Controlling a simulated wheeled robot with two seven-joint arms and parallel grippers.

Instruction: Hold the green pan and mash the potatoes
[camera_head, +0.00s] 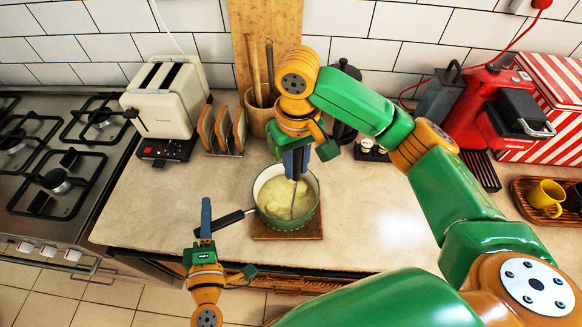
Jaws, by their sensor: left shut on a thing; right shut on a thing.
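A green pan (265,213) with a cream inside stands on a wooden board (313,236) near the counter's front edge. Pale mashed potatoes (279,197) lie in it. Its black handle (228,219) points left and toward the front. My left gripper (206,224) is shut on the pan handle at the counter's front edge. My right gripper (296,160) is above the pan, pointing down, shut on a masher (294,197). The masher's thin metal shaft reaches down into the potatoes. Its lower end is hidden in the mash, and its handle is mostly hidden by the fingers.
A cream toaster (166,98) and a toast rack (222,130) stand behind left. A utensil pot (258,119) is behind the pan. A gas hob (55,180) is at left. A red coffee machine (486,100) and a tray with a yellow cup (546,197) are at right.

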